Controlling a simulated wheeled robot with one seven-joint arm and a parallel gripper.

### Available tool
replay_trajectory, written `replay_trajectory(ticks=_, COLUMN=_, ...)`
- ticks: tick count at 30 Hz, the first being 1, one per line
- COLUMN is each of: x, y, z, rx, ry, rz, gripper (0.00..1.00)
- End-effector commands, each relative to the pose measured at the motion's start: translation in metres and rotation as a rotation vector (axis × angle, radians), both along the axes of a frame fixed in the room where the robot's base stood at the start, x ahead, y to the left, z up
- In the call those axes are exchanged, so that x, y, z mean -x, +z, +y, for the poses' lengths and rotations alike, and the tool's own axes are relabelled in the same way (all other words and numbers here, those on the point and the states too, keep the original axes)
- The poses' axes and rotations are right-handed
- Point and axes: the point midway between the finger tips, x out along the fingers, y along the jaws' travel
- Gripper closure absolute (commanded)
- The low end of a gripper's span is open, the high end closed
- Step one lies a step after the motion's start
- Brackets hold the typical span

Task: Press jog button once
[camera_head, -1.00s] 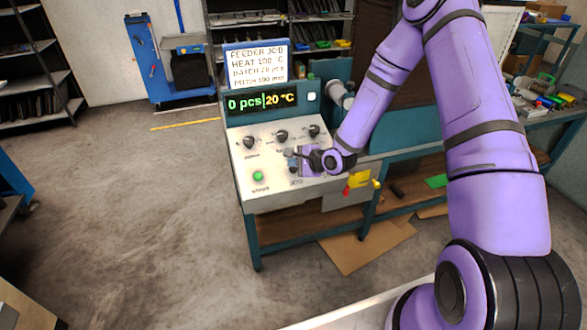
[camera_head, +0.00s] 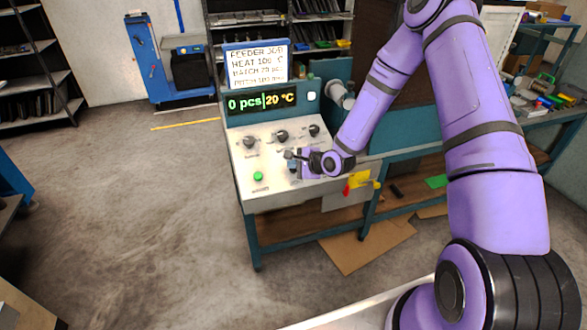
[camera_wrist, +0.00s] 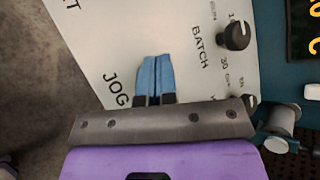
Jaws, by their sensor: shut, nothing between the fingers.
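The control panel (camera_head: 240,150) slopes toward me on a bench, with knobs and a green button (camera_head: 258,176) on its face. My gripper (camera_head: 292,167) is over the middle right of the panel, right of the green button. In the wrist view its two blue fingers (camera_wrist: 155,64) are together and empty, beside the printed JOG label (camera_wrist: 115,90). I cannot see the jog button itself; the gripper seems to cover it. Whether the fingertips touch the panel cannot be told. The display (camera_head: 262,102) reads 0 pcs and 20 °C.
Three dark knobs line the panel's upper part; the batch knob (camera_wrist: 234,37) is close to my fingers in the wrist view. A job sign (camera_head: 256,65) stands above the display. A yellow and red item (camera_head: 358,180) is at the bench's front right. Open floor lies left.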

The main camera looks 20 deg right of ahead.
Motion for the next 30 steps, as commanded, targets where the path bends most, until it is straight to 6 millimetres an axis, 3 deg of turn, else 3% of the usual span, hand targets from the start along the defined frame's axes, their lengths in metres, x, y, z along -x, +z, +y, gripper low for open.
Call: replay_trajectory(ticks=30, x=-0.0024, y=-0.0078, z=-0.0002, rx=0.001, ry=-0.001, rz=0.000, gripper=1.00)
